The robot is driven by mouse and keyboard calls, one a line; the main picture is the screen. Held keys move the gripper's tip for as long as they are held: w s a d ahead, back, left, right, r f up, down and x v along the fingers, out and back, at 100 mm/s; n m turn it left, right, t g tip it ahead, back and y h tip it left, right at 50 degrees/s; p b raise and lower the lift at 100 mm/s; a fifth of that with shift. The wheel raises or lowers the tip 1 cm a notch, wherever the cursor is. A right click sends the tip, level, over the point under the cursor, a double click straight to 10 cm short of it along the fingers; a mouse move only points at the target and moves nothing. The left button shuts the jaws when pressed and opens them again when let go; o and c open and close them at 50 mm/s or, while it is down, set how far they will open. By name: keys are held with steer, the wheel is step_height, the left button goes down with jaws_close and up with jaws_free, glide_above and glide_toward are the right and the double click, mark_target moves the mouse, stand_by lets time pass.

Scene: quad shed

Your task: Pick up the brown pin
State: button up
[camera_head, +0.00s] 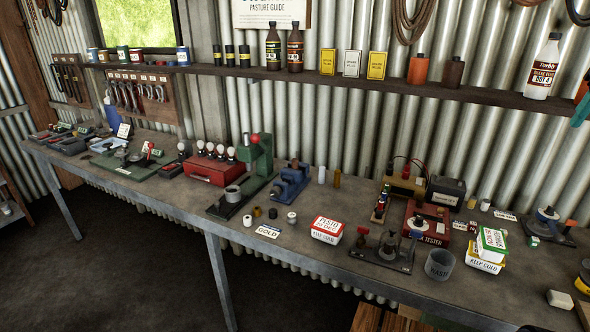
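A slim brown pin (337,179) stands upright on the workbench, towards the back, just right of the blue vise. A similar pale pin (321,175) stands close to its left. A shorter brownish cylinder (257,212) sits nearer the front, beside a dark one (272,213) and two white ones. I cannot read any label on the brown pin. Nothing visibly touches or covers it. My gripper cannot be made out in this view.
The blue vise (290,183) and green press (258,160) stand left of the pin. A red tester (426,222) and battery pack (405,182) stand to its right. A white-and-red box (327,230) lies in front. A bottle shelf (350,82) runs above along the corrugated wall.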

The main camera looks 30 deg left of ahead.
steer(key=w+a+r+n, duration=0.1)
steer(key=w+a+r, duration=0.2)
steer(key=w+a, duration=0.35)
steer(key=w+a+r+n+y, duration=0.1)
steer(key=w+a+r, duration=0.2)
steer(key=w+a, duration=0.4)
steer(key=w+a+r+n, duration=0.1)
steer(key=w+a+r, duration=0.35)
steer(key=w, duration=0.35)
steer(key=n+g+y, duration=0.1)
steer(key=n+y, duration=0.1)
steer(key=n, duration=0.4)
glide_above(295, 159)
steer(key=s+d, duration=0.3)
step_height(295, 159, down, 12)
steer(key=w+a+f, duration=0.1)
steer(key=f, duration=1.1)
steer(key=w+a+f, duration=0.1)
steer(key=f, duration=1.2)
steer(key=w+a+f, duration=0.1)
steer(key=f, duration=1.1)
steer(key=shift+f, duration=0.35)
steer(key=shift+r, duration=0.1)
jaws_close()
